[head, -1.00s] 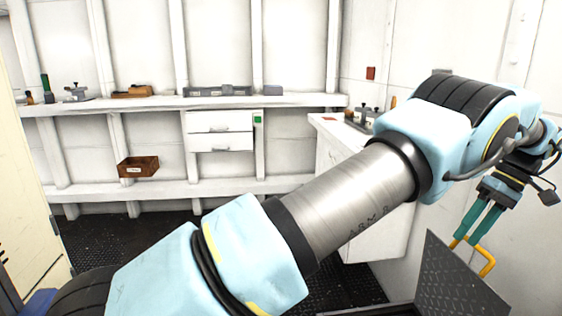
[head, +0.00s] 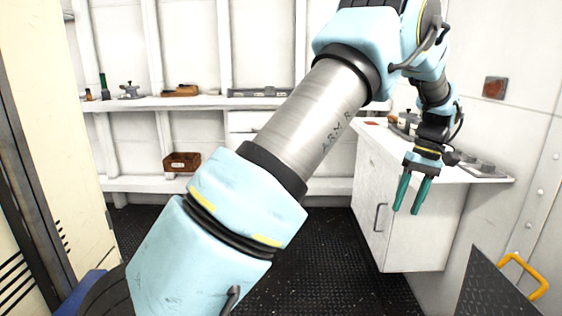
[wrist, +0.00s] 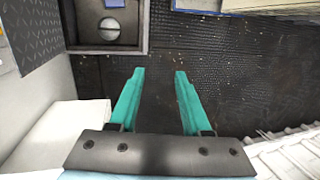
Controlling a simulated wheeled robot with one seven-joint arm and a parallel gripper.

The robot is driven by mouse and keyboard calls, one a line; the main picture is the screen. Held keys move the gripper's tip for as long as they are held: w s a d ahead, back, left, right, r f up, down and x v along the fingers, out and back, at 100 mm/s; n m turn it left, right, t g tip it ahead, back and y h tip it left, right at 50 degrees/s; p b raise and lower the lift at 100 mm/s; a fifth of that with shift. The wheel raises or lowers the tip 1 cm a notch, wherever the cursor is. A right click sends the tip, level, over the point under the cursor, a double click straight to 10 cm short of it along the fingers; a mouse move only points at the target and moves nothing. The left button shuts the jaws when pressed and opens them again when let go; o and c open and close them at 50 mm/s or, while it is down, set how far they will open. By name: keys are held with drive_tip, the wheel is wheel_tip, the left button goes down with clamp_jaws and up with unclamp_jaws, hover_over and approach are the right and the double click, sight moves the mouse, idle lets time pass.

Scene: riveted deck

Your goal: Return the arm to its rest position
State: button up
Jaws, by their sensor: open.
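My gripper (head: 411,195) hangs fingers down at the right in the head view, in front of the white cabinet (head: 372,205). Its two teal fingers are apart with nothing between them. In the wrist view the open fingers (wrist: 158,85) point over the dark textured floor (wrist: 205,60). My arm rises from the lower left and bends down at the top right.
A raised dark hatch lid (head: 495,285) with a yellow handle (head: 525,272) stands at the lower right. A wall shelf (head: 150,104) carries tools. A brown box (head: 182,162) sits on the lower ledge. A cream locker (head: 60,120) stands at the left.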

drive_tip(key=w+a+r+h+p, duration=0.1)
drive_tip(key=a, duration=1.1)
drive_tip(key=w+a+r+h+p, duration=0.1)
drive_tip(key=w+a+r, duration=0.1)
drive_tip(key=a, duration=1)
drive_tip(key=s+a+t, duration=0.1)
drive_tip(key=s+a, duration=0.4)
drive_tip(key=a, duration=0.3)
drive_tip(key=s+a+f+t+h+p, duration=0.1)
drive_tip(key=s+a, duration=0.4)
drive_tip(key=a, duration=0.3)
drive_tip(key=shift+s+m+t, duration=0.3)
drive_tip(key=shift+s, duration=0.05)
